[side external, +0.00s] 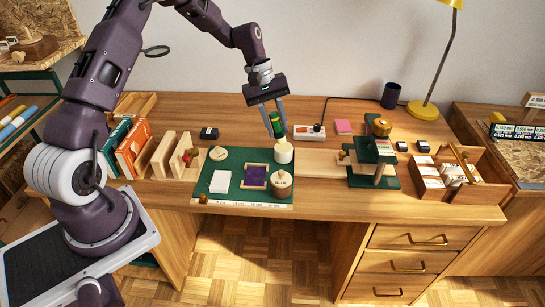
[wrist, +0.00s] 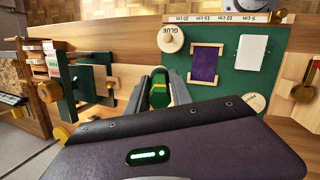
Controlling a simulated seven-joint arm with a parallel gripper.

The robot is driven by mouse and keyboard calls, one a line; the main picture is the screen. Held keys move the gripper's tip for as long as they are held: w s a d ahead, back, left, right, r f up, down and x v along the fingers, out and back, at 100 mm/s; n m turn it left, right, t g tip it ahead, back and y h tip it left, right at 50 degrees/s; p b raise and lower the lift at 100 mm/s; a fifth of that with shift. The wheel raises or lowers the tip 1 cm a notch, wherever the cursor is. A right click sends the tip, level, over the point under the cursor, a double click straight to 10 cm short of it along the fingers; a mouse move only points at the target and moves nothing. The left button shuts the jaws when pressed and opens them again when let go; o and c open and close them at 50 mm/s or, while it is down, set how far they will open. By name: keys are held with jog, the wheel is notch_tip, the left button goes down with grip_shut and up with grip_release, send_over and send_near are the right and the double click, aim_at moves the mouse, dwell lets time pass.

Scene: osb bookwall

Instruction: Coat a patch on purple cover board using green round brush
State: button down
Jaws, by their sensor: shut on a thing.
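My gripper (side external: 277,132) is shut on the upright green round brush (side external: 275,122), above the back right of the green cutting mat (side external: 232,160). In the wrist view the green brush (wrist: 160,88) sits between both fingers. A cream cylinder (side external: 284,153) is directly below the brush; I cannot tell whether it is a holder or part of the brush, and the bristles are not clear. The purple cover board (side external: 255,177) lies flat in a wooden frame on the mat, and shows in the wrist view (wrist: 203,63). The round pot marked GLUE (side external: 281,183) is right of it.
A white block (side external: 220,181) lies left of the purple board. Books and wooden bookends (side external: 162,155) stand on the left. A green press (side external: 374,160) and a wooden box of parts (side external: 445,178) are on the right. The ruler strip (side external: 240,205) edges the mat's front.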

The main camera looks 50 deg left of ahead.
jog(key=s+d+r+m+g, duration=0.3)
jog(key=s+d+m, duration=0.2)
jog(key=s+m, duration=0.55)
jog(key=w+a+f+n+t, duration=0.2)
jog(key=w+a+f+n, duration=0.6)
jog(key=a+n, duration=0.1)
jog(key=shift+s+d+f, duration=0.1)
jog(key=shift+d+f, duration=0.05)
jog(key=shift+f, duration=1.7)
jog(key=shift+s+d+f, duration=0.1)
jog(key=shift+f, duration=1.7)
jog(key=shift+s+a+f+n, duration=0.15)
jog(key=shift+a+f+n, duration=0.05)
jog(key=shift+n, duration=0.05)
jog(key=shift+s+a+r, duration=0.3)
jog(key=shift+s+a, duration=0.3)
jog(key=shift+s, duration=0.05)
jog(key=shift+s+a+r, duration=0.25)
jog(key=shift+s+a, duration=0.35)
jog(key=shift+s, duration=0.05)
jog(key=w+d, duration=0.3)
jog(key=shift+s+d, duration=0.3)
jog(key=shift+s, duration=0.3)
jog(key=shift+s+a, duration=1.3)
jog(key=shift+a, duration=0.1)
jog(key=shift+w+d, duration=1.35)
jog(key=shift+d, duration=0.05)
jog(key=shift+w+r, duration=0.15)
jog(key=shift+r, duration=0.05)
notch_tip(320, 180, up, 6)
